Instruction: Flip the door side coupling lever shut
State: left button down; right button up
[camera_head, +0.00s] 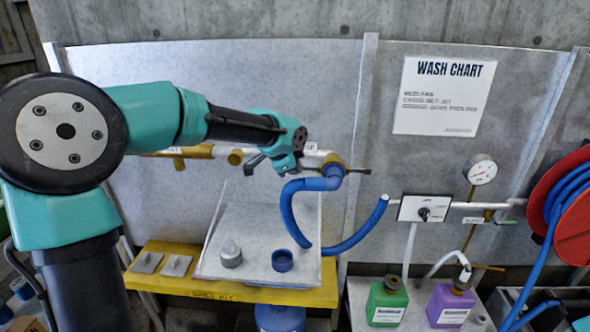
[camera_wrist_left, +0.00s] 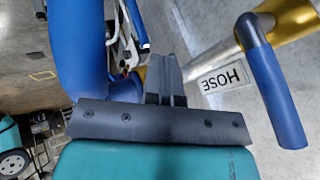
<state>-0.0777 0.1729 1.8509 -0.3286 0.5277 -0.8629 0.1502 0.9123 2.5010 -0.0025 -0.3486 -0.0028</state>
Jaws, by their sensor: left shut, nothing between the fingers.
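The blue hose (camera_head: 297,215) ends in a thick blue elbow (camera_head: 325,182) at the brass-ended pipe coupling (camera_head: 333,161). A dark lever (camera_head: 357,171) sticks out to the right of this coupling, roughly level. My left gripper (camera_head: 306,171) is just left of the coupling, partly hidden by its own teal wrist. In the left wrist view its fingers (camera_wrist_left: 164,75) are together and empty, in front of the coupling. Contact with a lever cannot be told.
A blue handle (camera_wrist_left: 272,95) sits on the brass pipe near the HOSE label (camera_wrist_left: 225,77). Below are a yellow bench (camera_head: 235,293), a grey cap (camera_head: 231,255) and a blue cap (camera_head: 283,260). A control box (camera_head: 424,209), bottles and a red reel (camera_head: 572,210) stand right.

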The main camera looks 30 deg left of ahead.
pick_arm(q)
jog(key=shift+w+a, duration=0.6)
jog(key=shift+w, duration=0.25)
jog(key=shift+d, duration=0.1)
jog(key=shift+s+d, duration=0.5)
jog(key=shift+s, duration=0.05)
jog(key=s+a+r, duration=0.4)
jog(key=s+r, duration=0.4)
jog(key=shift+s+a, duration=0.2)
jog(key=shift+a, duration=0.05)
dwell(0.5)
